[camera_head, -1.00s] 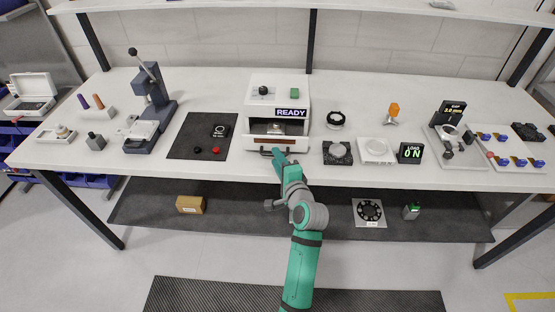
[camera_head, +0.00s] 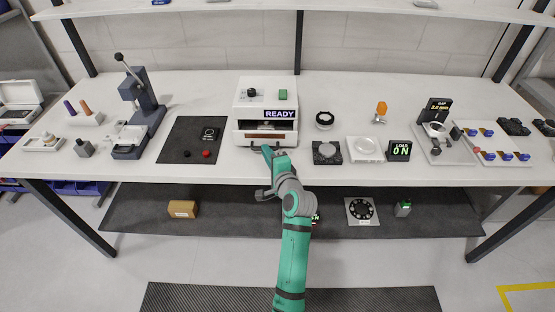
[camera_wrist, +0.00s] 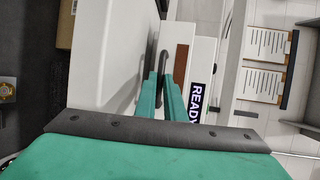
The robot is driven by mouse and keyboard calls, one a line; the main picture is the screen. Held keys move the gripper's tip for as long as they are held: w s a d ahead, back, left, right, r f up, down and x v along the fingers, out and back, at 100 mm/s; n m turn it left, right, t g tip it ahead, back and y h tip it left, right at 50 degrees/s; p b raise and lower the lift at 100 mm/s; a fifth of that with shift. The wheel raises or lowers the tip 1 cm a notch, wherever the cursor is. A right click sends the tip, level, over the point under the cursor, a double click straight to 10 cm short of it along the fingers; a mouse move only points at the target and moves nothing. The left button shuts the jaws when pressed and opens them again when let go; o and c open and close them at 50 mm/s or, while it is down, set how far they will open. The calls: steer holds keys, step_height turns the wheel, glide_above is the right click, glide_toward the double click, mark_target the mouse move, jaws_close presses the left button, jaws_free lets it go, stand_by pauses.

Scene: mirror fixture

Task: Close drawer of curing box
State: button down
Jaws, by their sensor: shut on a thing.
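The curing box (camera_head: 252,103) is a white box with a black knob, a green button and a READY sign on its front. Its drawer (camera_head: 250,139) is low on the front, with a brown strip and a dark opening above it. The READY sign (camera_wrist: 195,102) and the brown strip (camera_wrist: 181,64) show sideways in the wrist view. My gripper (camera_head: 267,149) is at the drawer front. In the wrist view its green fingers (camera_wrist: 161,88) are shut on the dark drawer handle (camera_wrist: 163,62). The fingers hide part of the handle.
A dark mat (camera_head: 184,151) with small knobs lies left of the box. A dark stone-like block (camera_head: 326,153), a white scale (camera_head: 364,150) and a LOAD display (camera_head: 400,150) stand to the right. A shelf (camera_head: 200,14) runs above the table.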

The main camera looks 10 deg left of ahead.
steer(key=shift+w, duration=0.55)
steer(key=c, duration=1.8)
jaws_free()
steer(key=shift+c, duration=0.2)
steer(key=shift+s, duration=0.1)
steer(key=v, duration=1)
steer(key=shift+s+d, duration=0.2)
steer(key=shift+s, duration=0.1)
steer(key=shift+r, duration=0.1)
